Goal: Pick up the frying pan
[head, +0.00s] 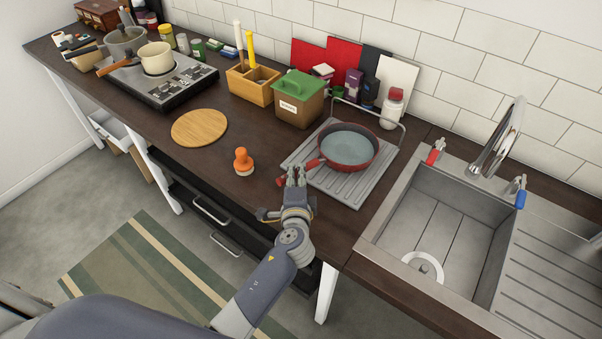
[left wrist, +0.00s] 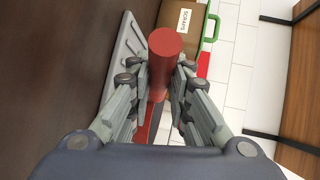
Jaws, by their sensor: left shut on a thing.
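The red frying pan (head: 347,145) with a grey inside sits on the grey drying tray (head: 340,184) left of the sink. Its red handle points toward the counter's front edge. My left gripper (head: 296,174) is at the end of this handle. In the left wrist view the red handle (left wrist: 164,60) stands between the two fingers of the left gripper (left wrist: 160,95), which are shut on it. The pan's bowl is mostly hidden in the left wrist view. My right gripper is not in view.
An orange-handled brush (head: 243,161) and a round wooden board (head: 199,127) lie left of the pan. A scraps box with a green lid (head: 297,98) stands behind. The sink (head: 440,215) with its faucet is at the right.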

